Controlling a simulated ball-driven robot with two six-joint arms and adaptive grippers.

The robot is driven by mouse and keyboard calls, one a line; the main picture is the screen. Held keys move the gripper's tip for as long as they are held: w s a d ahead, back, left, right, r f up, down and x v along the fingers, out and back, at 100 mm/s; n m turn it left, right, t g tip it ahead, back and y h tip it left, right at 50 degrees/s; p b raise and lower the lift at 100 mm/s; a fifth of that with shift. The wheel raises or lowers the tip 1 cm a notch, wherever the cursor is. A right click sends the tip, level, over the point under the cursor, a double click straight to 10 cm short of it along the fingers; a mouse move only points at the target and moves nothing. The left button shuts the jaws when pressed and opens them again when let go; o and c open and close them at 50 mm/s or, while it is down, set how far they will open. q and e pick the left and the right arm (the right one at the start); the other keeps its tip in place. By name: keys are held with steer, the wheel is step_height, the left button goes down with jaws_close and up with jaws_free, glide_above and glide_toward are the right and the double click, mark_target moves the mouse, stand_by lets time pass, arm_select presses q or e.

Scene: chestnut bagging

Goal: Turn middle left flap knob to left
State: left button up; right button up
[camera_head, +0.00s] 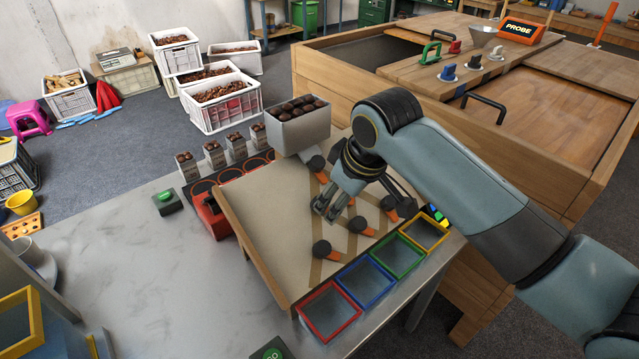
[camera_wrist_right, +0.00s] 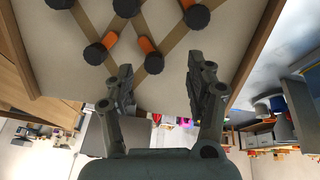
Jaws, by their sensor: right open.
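A tilted beige board (camera_head: 270,221) with crossing tan strips carries several flaps with black knobs and orange arms. One knob (camera_head: 321,250) is near the board's front edge and another (camera_head: 358,224) is to its right; more are at the back and right, partly behind my arm. I cannot tell for certain which is the middle left one. My right gripper (camera_head: 327,211) hangs over the middle of the board, open and empty. In the right wrist view my right gripper (camera_wrist_right: 162,72) has its fingers apart, with a black knob (camera_wrist_right: 154,63) between the fingertips, apparently beyond them. My left gripper is not visible.
Red (camera_head: 329,338), blue (camera_head: 366,304), green (camera_head: 421,264) and yellow (camera_head: 446,235) framed bins line the board's lower right edge. A grey bin (camera_head: 301,132) of chestnuts stands at its back. Filled small boxes stand at the left back.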

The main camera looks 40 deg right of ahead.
steer(key=w+f, duration=0.6)
steer(key=shift+w+d+f, duration=0.2)
steer(key=shift+w+f, duration=0.05)
steer(key=shift+f, duration=0.1)
steer(key=shift+p, duration=0.3)
jaws_close()
